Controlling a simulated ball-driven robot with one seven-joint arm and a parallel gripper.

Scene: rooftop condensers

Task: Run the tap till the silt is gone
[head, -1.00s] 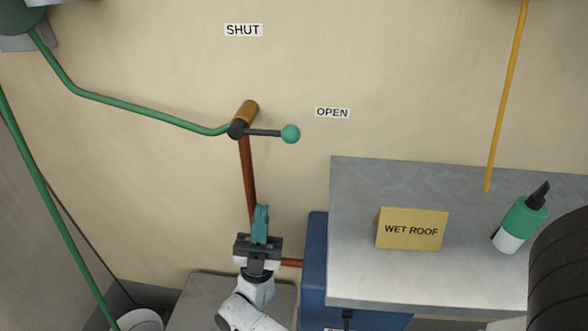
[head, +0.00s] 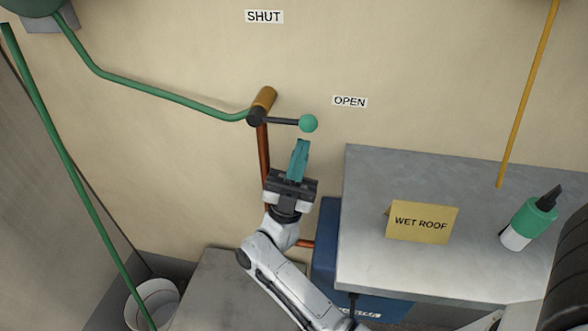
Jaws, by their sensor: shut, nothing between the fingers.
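The tap (head: 263,101) is a brass body on the wall, on top of a copper pipe (head: 263,165). Its dark lever ends in a green ball knob (head: 308,123) and points right, towards the OPEN label (head: 350,101). The SHUT label (head: 264,16) is above the tap. My gripper (head: 302,145) is shut and empty, its teal fingers pointing up just below the knob, and appears apart from it. A green hose (head: 165,98) runs from the tap to the upper left. No water or silt is visible.
A grey ledge (head: 460,270) at right holds a yellow WET ROOF sign (head: 422,222) and a green-and-white bottle (head: 529,222). A blue box (head: 325,262) stands beneath it. A white bucket (head: 153,300) is at lower left, with a green pole (head: 75,185) reaching into it. A black tyre-like object (head: 570,265) is at right.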

